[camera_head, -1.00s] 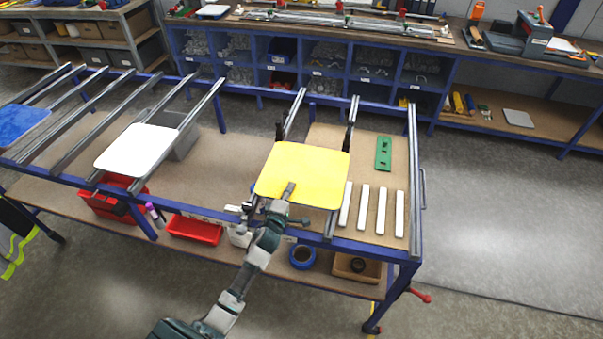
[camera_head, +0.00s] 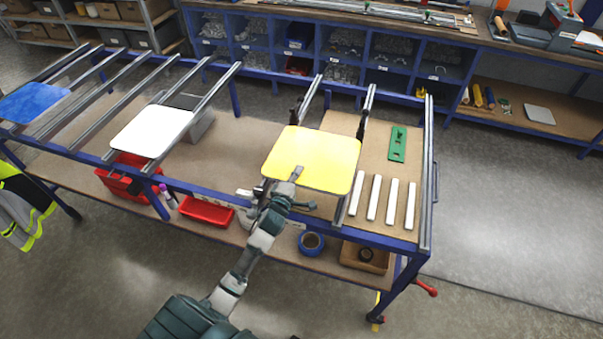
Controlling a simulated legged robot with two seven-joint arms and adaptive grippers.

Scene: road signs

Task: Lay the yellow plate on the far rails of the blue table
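The yellow plate (camera_head: 312,158) is a flat square with rounded corners, over a pair of metal rails (camera_head: 368,97) on the right part of the blue table (camera_head: 387,243). The rails run out from under its far side, with dark fittings beside its far corners. I cannot tell whether it rests on the rails or is just above them. The other finger is partly hidden. My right gripper is not in view.
A white plate (camera_head: 152,130) and a blue plate (camera_head: 32,101) lie on rails to the left. A green piece (camera_head: 398,144) and several white strips (camera_head: 391,200) lie right of the yellow plate. Red bins (camera_head: 205,211) sit on the lower shelf. Open floor is at right.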

